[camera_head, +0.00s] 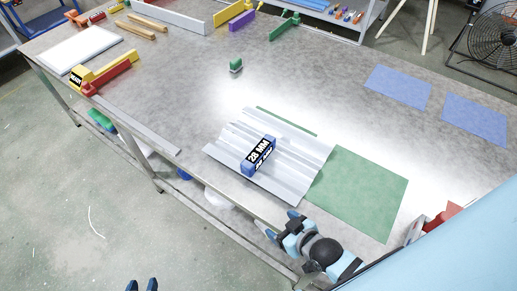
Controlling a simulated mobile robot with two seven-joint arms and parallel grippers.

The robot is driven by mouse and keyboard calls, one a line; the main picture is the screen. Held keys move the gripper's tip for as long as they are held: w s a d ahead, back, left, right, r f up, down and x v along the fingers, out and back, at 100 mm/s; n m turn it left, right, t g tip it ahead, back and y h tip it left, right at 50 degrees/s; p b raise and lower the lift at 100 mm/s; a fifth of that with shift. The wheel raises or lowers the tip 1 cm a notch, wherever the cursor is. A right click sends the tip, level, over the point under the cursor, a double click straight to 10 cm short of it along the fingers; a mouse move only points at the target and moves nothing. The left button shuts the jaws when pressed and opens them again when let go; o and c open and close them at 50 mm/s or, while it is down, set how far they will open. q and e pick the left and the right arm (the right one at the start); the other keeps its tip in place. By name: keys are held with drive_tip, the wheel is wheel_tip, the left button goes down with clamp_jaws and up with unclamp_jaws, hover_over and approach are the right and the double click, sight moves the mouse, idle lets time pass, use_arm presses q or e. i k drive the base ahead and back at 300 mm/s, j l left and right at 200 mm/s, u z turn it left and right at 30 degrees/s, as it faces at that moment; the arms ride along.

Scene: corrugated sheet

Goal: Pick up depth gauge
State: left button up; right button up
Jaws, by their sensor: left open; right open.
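The depth gauge (246,169) looks like a blue block with a black label reading "28 MM". It lies tilted across the ridges of the silver corrugated sheet (296,151). My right gripper (281,225) is open and empty near the table's front edge, below and right of the gauge and apart from it. My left gripper (142,286) shows only its two dark fingertips at the bottom edge of the view. They are apart, over the floor, well away from the gauge.
The sheet lies partly on a green mat (365,195) on the grey table (180,90). A small green block (236,65) stands behind it. Blue mats (398,86) lie at the right. A yellow and red fixture (106,73) and white board (80,48) are at the left.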

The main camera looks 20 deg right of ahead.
sight(254, 159)
drive_tip(key=k+l+u, duration=0.2)
drive_tip(key=k, duration=0.25)
drive_tip(key=k+l+u, duration=0.2)
drive_tip(key=k, duration=0.25)
drive_tip(key=i+j, duration=0.1)
drive_tip(key=i, duration=0.45)
